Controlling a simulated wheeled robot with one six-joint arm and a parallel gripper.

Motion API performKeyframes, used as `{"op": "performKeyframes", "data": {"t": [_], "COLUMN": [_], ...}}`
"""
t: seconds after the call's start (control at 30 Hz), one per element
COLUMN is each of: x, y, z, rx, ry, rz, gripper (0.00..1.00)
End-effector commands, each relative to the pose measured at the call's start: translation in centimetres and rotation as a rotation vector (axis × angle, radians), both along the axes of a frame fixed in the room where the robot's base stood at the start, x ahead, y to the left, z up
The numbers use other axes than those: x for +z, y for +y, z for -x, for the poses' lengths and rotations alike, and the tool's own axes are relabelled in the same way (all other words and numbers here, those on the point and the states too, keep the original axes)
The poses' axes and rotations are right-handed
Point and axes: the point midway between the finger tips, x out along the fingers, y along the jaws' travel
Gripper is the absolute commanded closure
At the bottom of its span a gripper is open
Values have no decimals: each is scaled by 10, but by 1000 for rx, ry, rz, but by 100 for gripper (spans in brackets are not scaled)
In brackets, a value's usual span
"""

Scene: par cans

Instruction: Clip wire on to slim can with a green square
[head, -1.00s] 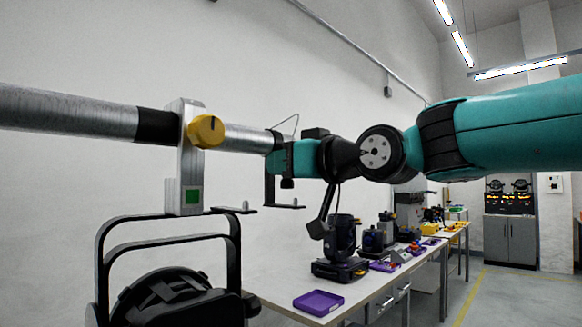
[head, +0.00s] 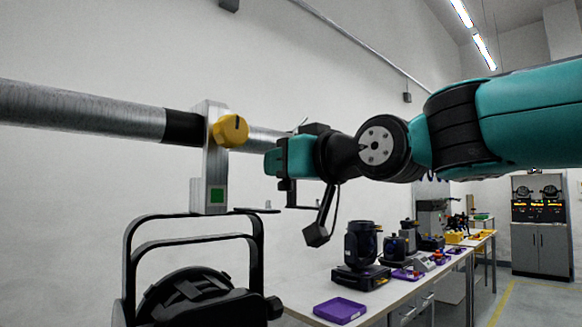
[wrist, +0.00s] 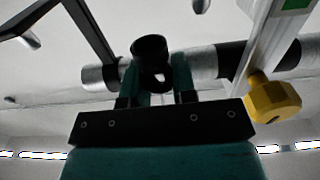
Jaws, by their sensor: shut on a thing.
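The slim can (head: 190,290) hangs from the metal pipe (head: 80,110) in a black yoke. The pale clamp (head: 213,165) above it bears a green square (head: 217,195) and a yellow knob (head: 230,130). My gripper (head: 272,162) is at the pipe, a little right of the clamp. In the wrist view, the teal fingers of my gripper (wrist: 153,80) are shut about a dark round piece (wrist: 150,48), apparently the end of the wire. A thin bit of wire (head: 301,123) shows above my gripper. The yellow knob is close on the right there (wrist: 272,99).
A small plate with a peg (head: 258,210) juts right from the clamp's foot. Below my gripper, a workbench (head: 385,300) bears dark lamps (head: 361,245) and a purple tray (head: 340,310). The white wall behind the pipe is bare.

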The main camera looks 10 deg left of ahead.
Motion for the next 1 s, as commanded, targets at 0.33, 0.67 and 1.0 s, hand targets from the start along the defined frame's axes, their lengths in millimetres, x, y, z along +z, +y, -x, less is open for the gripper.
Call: {"op": "performKeyframes", "data": {"t": [0.33, 0.67, 1.0], "x": [-1, -1, -1], "y": [12, 20, 20], "z": [15, 24, 24], "rx": [2, 1, 0], "ry": [-1, 0, 0], "rz": [0, 0, 0], "gripper": [100, 100, 100]}}
